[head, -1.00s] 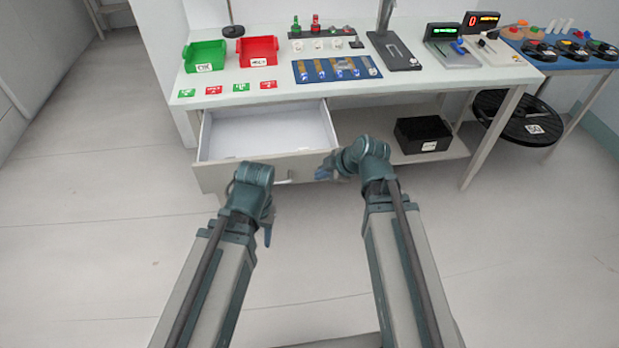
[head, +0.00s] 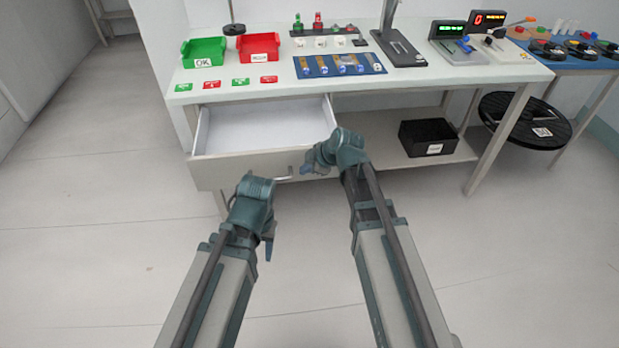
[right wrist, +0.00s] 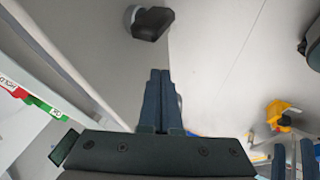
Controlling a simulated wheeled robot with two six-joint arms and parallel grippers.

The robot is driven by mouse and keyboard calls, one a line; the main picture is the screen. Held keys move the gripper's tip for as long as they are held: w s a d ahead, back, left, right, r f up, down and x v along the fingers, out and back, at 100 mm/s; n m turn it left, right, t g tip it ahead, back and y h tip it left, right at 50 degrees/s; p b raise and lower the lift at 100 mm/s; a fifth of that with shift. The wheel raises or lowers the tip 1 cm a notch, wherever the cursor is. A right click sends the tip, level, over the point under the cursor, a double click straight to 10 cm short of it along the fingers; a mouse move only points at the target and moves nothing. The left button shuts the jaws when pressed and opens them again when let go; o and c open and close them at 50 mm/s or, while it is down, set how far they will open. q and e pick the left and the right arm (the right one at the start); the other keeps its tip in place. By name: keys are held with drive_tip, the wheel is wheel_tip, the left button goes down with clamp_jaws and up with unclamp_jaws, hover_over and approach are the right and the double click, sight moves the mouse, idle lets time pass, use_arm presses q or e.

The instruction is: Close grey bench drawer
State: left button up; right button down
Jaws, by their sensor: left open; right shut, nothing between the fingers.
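The grey bench drawer (head: 235,172) stands pulled out under the left part of the bench, its white inside (head: 262,125) empty. Its bar handle (head: 284,178) shows at the front, partly near my left arm. My right gripper (head: 308,168) is shut and empty, at the right end of the drawer front; whether it touches is unclear. Its closed blue fingers show in the right wrist view (right wrist: 157,100). My left gripper (head: 268,246) is open, pointing down, in front of and below the drawer front; its fingers are small here.
The bench top (head: 215,97) holds a green bin (head: 204,53), a red bin (head: 258,47) and a blue mat (head: 338,66). A black box (head: 427,138) sits on the lower shelf. Floor on the left is clear.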

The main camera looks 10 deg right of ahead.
drive_tip(key=shift+w, duration=0.3)
drive_tip(key=w, duration=2.9)
drive_tip(key=shift+w+r, duration=0.1)
drive_tip(key=shift+w, duration=0.15)
drive_tip(key=shift+w, duration=0.1)
